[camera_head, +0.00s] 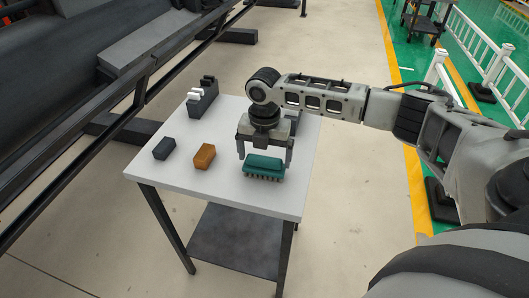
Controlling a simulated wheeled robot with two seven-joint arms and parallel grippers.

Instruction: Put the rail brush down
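The rail brush (263,168), a teal block with a row of bristles along its lower edge, is at the front right of the white table, bristles down. My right gripper (264,156) points down at the brush from above. Its two fingers are wide apart, one near each end of the brush. I cannot tell whether the fingers touch it. My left gripper is not in view.
On the white table (225,180) are an orange block (204,156), a dark block (164,148) and a dark holder with white pieces (203,98). A dark machine frame (95,95) stands at the left. White railings (485,55) stand at the right.

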